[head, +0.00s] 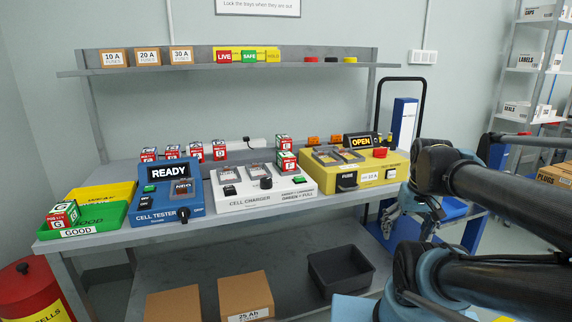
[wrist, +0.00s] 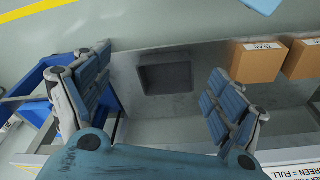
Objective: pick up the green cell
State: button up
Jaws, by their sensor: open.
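One with a G (head: 63,214) sits in the green GOOD tray (head: 97,237). Which cell is the green cell I cannot tell. My gripper (head: 415,212) is right of the bench, apart from all cells. In the wrist view its open fingers (wrist: 160,62) have nothing between them; no cell shows there.
A blue cell tester (head: 167,217) and a yellow fuse box (head: 370,178) stand on the bench. A shelf (head: 230,70) runs above. A grey bin (head: 341,270) and cardboard boxes (head: 247,296) are below. A blue cart (head: 455,214) stands at the right.

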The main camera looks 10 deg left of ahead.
jog(key=w+a+r+n+y, duration=0.1)
jog(key=w+a+r+n, duration=0.6)
jog(key=r, duration=0.4)
notch_tip(320, 180, up, 16)
jog(key=n+g+y, duration=0.3)
jog(key=n+g, duration=0.1)
jog(key=n, duration=1.1)
send_over(287, 154)
jog(key=w+d, duration=0.3)
jog(key=d, duration=0.2)
jog(key=x, duration=1.2)
jog(key=shift+d+f, duration=0.1)
jog(key=shift+d, duration=0.15)
jog(key=shift+d+x, duration=0.1)
jog(key=shift+x, duration=1.2)
jog(key=shift+d+x, duration=0.15)
jog(key=shift+x, duration=1.15)
jog(key=shift+w+f, duration=0.1)
jog(key=c, duration=1.6)
